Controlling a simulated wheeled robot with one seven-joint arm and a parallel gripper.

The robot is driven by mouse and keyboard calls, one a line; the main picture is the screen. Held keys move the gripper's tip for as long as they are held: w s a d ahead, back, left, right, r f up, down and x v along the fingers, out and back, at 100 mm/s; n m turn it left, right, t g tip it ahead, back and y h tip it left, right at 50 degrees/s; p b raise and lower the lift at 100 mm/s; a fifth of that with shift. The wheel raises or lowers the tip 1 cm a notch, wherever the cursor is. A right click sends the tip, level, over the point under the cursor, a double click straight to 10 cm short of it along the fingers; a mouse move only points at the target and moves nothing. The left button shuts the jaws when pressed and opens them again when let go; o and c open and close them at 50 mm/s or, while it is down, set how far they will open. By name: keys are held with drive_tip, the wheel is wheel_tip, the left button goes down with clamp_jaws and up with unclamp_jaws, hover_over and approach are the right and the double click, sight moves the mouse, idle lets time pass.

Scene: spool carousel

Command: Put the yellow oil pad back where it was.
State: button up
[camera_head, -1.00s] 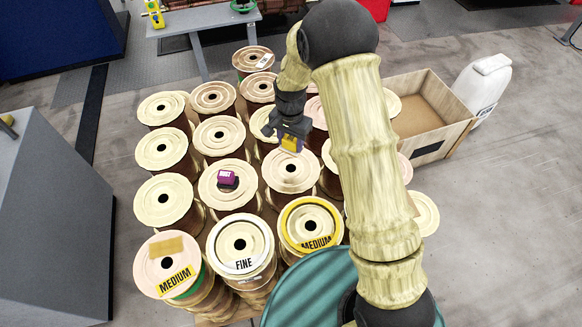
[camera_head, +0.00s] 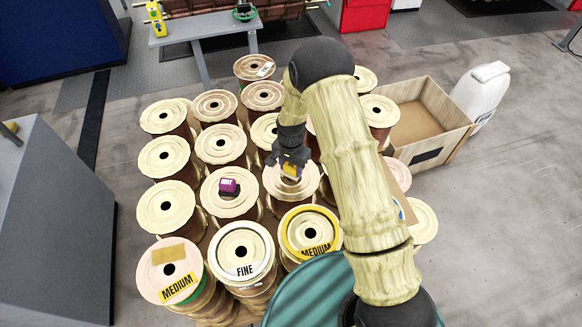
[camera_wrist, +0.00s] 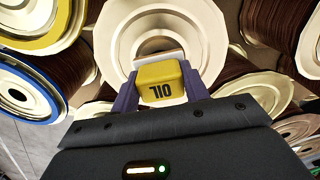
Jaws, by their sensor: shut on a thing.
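The yellow oil pad (camera_wrist: 161,82) shows in the wrist view, lettered "OIL", between the two purple fingers of my gripper (camera_wrist: 158,90). My gripper is shut on it. In the head view my gripper (camera_head: 290,168) holds the yellow pad (camera_head: 291,167) over a cream spool (camera_head: 277,185) in the middle of the group. A pale edge shows behind the pad in the wrist view. I cannot tell whether the pad touches the spool.
A purple pad (camera_head: 229,187) sits on the neighbouring spool to the left. A tan pad (camera_head: 168,254) lies on the front left spool marked "MEDIUM". Front spools marked "FINE" (camera_head: 244,269) and "MEDIUM" (camera_head: 316,250) stand beside it. An open wooden crate (camera_head: 462,136) and a white jug (camera_head: 482,93) stand at the right.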

sight(291, 165)
drive_tip(key=shift+f, duration=0.6)
drive_tip(key=shift+f, duration=0.2)
drive_tip(key=o, duration=1)
drive_tip(key=shift+c, duration=0.2)
drive_tip(key=shift+r, duration=0.1)
wheel_tip(291, 165, up, 12)
drive_tip(key=b, duration=0.3)
drive_tip(key=shift+r, duration=0.1)
